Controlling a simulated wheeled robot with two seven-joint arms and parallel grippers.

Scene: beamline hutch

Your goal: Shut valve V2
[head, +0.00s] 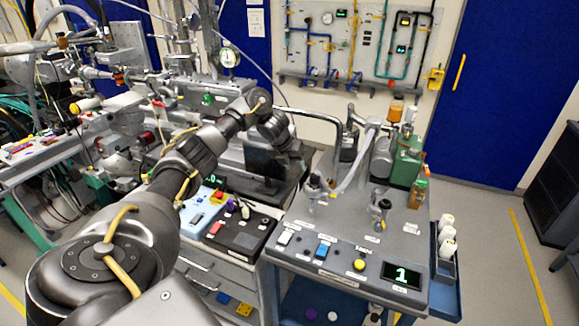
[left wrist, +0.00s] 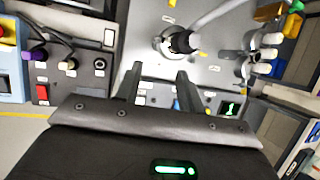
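The grey cart top (head: 340,225) carries two valve-like fittings. The left fitting (head: 318,187) has a pale hose running up from it; in the left wrist view its dark round knob (left wrist: 180,42) lies just beyond my fingertips. The right fitting (head: 382,205) stands nearer the cart's right side and also shows in the left wrist view (left wrist: 252,66). Their labels are too small to read, so I cannot tell which is V2. My left gripper (head: 285,170) hangs left of the left fitting. In the left wrist view its fingers (left wrist: 158,72) are apart with nothing between them. My right gripper is out of view.
The cart's front has switches, a yellow button (head: 360,264) and a display (head: 402,275) reading 1. A green box (head: 407,163) and bottles stand at the cart's back right. A black control box (head: 240,234) sits left of the cart. Floor at right is clear.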

